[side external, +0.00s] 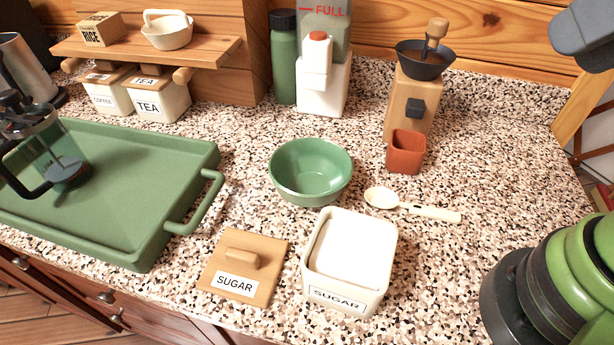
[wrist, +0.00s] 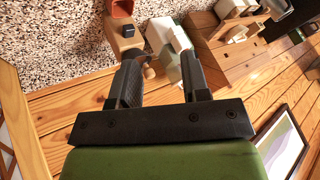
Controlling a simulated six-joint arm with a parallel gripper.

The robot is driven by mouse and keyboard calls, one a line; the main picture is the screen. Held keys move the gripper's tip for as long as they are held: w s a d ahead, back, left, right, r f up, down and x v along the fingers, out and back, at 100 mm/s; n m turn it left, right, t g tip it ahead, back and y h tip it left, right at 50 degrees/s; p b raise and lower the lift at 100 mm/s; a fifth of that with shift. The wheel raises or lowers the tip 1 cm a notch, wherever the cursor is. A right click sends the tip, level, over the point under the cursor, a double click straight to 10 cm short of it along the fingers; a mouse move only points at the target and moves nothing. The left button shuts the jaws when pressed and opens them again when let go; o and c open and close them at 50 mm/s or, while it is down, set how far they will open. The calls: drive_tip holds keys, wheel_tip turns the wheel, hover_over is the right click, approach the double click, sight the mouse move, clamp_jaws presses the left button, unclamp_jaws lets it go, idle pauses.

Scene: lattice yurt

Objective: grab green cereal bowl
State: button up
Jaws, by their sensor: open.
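The green cereal bowl (side external: 311,171) sits upright and empty on the speckled countertop, near the middle of the side external view. My gripper (wrist: 160,75) shows in the wrist view with its two dark fingers spread apart and nothing between them. It is away from the bowl, and the bowl is not visible in the wrist view. In the side external view only parts of my arm show, at the right edge; the fingertips are not visible there.
A sugar canister (side external: 349,262), its wooden lid (side external: 243,267) and a cream spoon (side external: 411,205) lie in front of the bowl. A green tray (side external: 190,160) is at left. Behind stand a coffee grinder (side external: 410,95), a red cup (side external: 406,151) and a white dispenser (side external: 325,85).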

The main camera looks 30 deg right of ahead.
drive_tip(key=shift+c, duration=0.5)
drive_tip(key=g+y, duration=0.2)
drive_tip(key=g, duration=0.3)
hover_over(342, 165)
drive_tip(key=s+d, duration=0.3)
drive_tip(key=d, duration=0.1)
wheel_tip(342, 165, down, 15)
drive_tip(key=shift+g, duration=0.3)
drive_tip(key=x, duration=0.6)
drive_tip(key=d+x, duration=0.1)
drive_tip(key=x, duration=0.2)
drive_tip(key=shift+w+a+f, duration=0.1)
drive_tip(key=shift+w+f, duration=0.2)
drive_tip(key=shift+w+x, duration=0.2)
drive_tip(key=shift+x, duration=2.6)
